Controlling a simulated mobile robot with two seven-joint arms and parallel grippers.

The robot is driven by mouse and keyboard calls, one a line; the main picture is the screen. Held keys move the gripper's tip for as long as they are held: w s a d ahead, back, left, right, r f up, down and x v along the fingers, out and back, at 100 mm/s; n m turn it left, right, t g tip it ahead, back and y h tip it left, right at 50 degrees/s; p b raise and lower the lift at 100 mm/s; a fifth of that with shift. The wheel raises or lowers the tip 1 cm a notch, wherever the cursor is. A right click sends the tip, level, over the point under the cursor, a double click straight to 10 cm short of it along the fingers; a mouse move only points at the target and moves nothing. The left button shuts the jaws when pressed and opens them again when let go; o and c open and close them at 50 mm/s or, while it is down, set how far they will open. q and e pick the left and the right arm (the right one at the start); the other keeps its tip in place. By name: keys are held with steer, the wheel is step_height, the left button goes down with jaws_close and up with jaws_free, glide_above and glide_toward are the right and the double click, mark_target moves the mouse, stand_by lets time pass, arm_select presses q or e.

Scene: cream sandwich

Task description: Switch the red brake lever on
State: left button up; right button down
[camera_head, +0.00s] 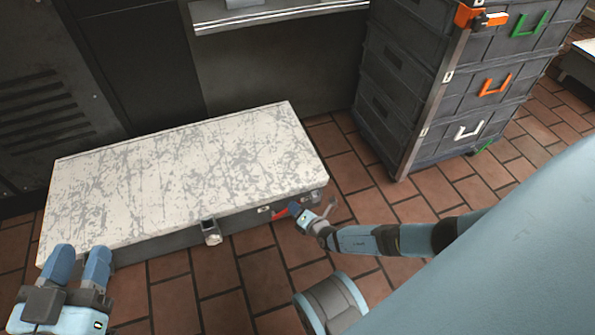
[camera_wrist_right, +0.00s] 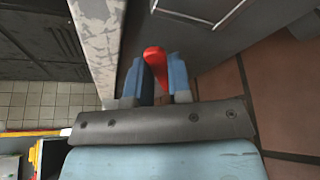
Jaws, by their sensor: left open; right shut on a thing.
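The red brake lever (camera_head: 281,212) is on the front side of a low box with a scratched white top (camera_head: 180,170), near its right end. In the right wrist view the lever (camera_wrist_right: 155,60) stands between the two blue fingers of my right gripper (camera_wrist_right: 160,80), which is shut on it. In the head view my right gripper (camera_head: 298,212) is at the lever and hides part of it. My left gripper (camera_head: 78,266) is open and empty, at the front left corner of the box. Whether the lever is on or off I cannot tell.
A metal latch (camera_head: 211,232) sticks out from the box's front. A stack of grey crates (camera_head: 440,90) with coloured handles stands at the back right. Dark cabinets (camera_head: 40,100) are behind on the left. The brick tile floor (camera_head: 220,295) in front is clear.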

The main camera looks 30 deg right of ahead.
arm_select(q)
steer(key=shift+s+d+n, duration=0.15)
steer(key=shift+n, duration=0.15)
arm_select(e)
steer(key=shift+a+r+n, duration=0.15)
steer(key=shift+r+n, duration=0.15)
steer(key=c, duration=1)
jaws_free()
steer(key=shift+w, duration=0.1)
steer(key=shift+c, duration=0.2)
arm_select(q)
steer(key=s+n+p, duration=0.1)
steer(key=p, duration=0.1)
steer(key=s+d+n+g+p, duration=0.1)
steer(key=p, duration=0.1)
steer(key=shift+n+y+p, duration=0.3)
steer(key=shift+y+p, duration=0.1)
arm_select(e)
steer(key=v, duration=1.4)
steer(key=shift+r, duration=0.25)
